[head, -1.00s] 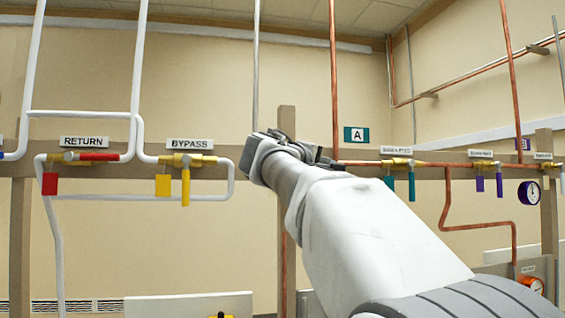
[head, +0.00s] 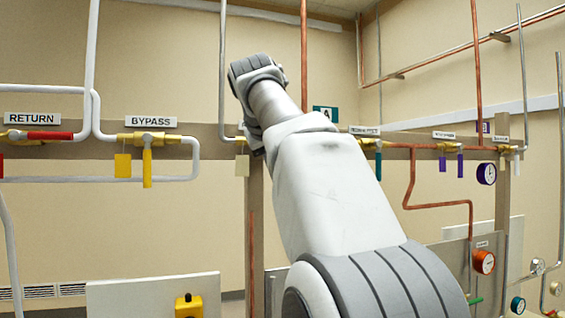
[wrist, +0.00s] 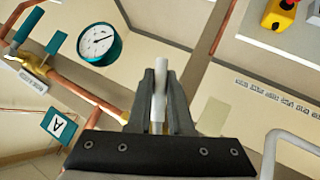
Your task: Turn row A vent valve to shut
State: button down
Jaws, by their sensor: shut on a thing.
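My gripper (wrist: 159,78) is shut on a pale grey lever (wrist: 158,100) in the wrist view, one finger on each side of it. The lever appears to belong to the row A vent valve; its body is hidden behind the fingers and no vent label is readable. A cream tag (wrist: 213,116) hangs beside it, and the tag also shows in the head view (head: 242,165) on the grey pipe just left of my arm. The teal A sign (wrist: 58,126) is at lower left in the wrist view. My arm hides the fingers in the head view.
A teal gauge (wrist: 99,44) and copper pipe lie close by in the wrist view. The yellow BYPASS valve handle (head: 147,168) is to the left in the head view. A teal handle (head: 378,166) hangs right of my arm. A yellow box (head: 189,305) stands low at left.

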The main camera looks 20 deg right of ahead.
jog(key=shift+a+f+m+y, duration=0.2)
jog(key=shift+a+m+y, duration=0.9)
jog(key=shift+y, duration=0.7)
jog(key=shift+a, duration=0.15)
jog(key=c, duration=0.8)
grip_release()
jog(key=shift+c, duration=0.2)
jog(key=s+a+r+b, duration=0.1)
jog(key=s+b, duration=0.1)
jog(key=s, duration=0.5)
jog(key=s+a+r+b, duration=0.2)
jog(key=s, duration=0.6)
jog(key=shift+s+r+b, duration=0.15)
jog(key=shift+r+b, duration=0.1)
jog(key=shift+b, duration=0.15)
jog(key=shift+d+f, duration=0.1)
